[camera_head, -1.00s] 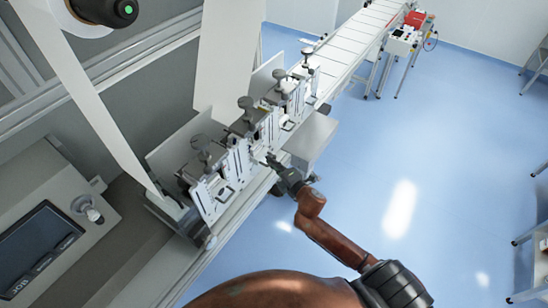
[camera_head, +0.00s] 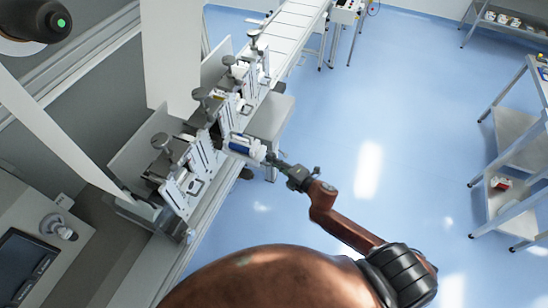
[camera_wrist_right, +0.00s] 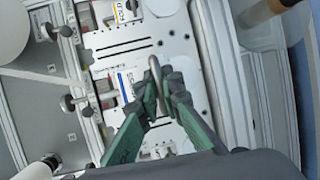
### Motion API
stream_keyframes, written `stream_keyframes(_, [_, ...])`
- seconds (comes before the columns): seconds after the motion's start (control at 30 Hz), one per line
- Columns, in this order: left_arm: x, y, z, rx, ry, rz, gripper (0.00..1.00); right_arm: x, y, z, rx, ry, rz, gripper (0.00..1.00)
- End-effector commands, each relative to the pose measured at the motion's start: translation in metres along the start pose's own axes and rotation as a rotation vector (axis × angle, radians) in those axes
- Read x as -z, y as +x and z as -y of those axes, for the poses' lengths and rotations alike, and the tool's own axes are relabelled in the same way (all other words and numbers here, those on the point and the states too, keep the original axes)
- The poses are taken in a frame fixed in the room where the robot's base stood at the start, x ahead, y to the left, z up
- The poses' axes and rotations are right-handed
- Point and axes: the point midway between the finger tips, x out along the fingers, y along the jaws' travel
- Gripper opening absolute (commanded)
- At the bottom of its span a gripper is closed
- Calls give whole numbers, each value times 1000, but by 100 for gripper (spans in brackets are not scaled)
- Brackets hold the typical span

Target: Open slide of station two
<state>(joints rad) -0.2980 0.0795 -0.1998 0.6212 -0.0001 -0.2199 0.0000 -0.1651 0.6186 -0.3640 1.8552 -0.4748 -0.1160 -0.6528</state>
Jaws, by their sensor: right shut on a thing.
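My right gripper (camera_head: 274,158) reaches in from the lower right and is shut on the handle of the station two slide. The slide (camera_head: 242,146) is a light panel with blue and white parts, and it sticks out from the row of stations towards the aisle. In the right wrist view, the green and dark fingers (camera_wrist_right: 163,92) close around a rounded metal handle (camera_wrist_right: 155,86) in front of the white slotted plate (camera_wrist_right: 124,47). The inside of the station is partly hidden. My left gripper is not in view.
The nearest station (camera_head: 182,180) stands in front of the pulled slide, and other stations (camera_head: 235,75) stand behind it. A light side table (camera_head: 271,117) is close behind my gripper. A conveyor (camera_head: 293,28) runs to the back. Blue floor (camera_head: 390,120) is clear to the right, before a shelf cart (camera_head: 515,135).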

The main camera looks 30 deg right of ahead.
Motion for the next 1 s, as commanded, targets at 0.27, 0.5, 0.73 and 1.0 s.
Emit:
stream_keyframes(0.27, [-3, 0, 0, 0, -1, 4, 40, 0, 0, 1, 0, 0, -1, 0])
stream_keyframes(0.5, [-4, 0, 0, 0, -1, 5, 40, 0, -1, 0, 0, 0, 0, 20])
stream_keyframes(0.73, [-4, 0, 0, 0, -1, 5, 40, 0, -1, 0, 0, 0, 0, 25])
stream_keyframes(1.0, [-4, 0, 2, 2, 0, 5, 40, -1, -13, 1, 1, 0, 1, 25])
